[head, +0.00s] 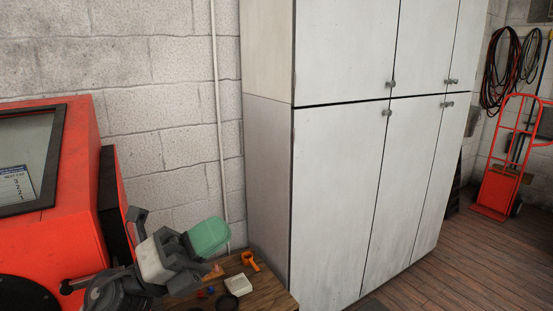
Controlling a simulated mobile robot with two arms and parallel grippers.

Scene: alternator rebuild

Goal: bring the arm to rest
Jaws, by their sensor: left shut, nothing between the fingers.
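My left arm comes in at the lower left. My left gripper (182,262) is dark grey and hangs over the left part of a small wooden table (272,299). It is shut, and nothing shows held in it. A green rounded block (208,237) shows right beside the gripper, and I cannot tell whether they touch. My right gripper is not in view.
On the table lie an orange part (250,261), a white block (238,285) and small blue and red pieces. A red cabinet (60,235) stands left. A tall white cupboard (335,195) stands beyond the table. A red hand truck (497,190) stands far right. Floor at right is clear.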

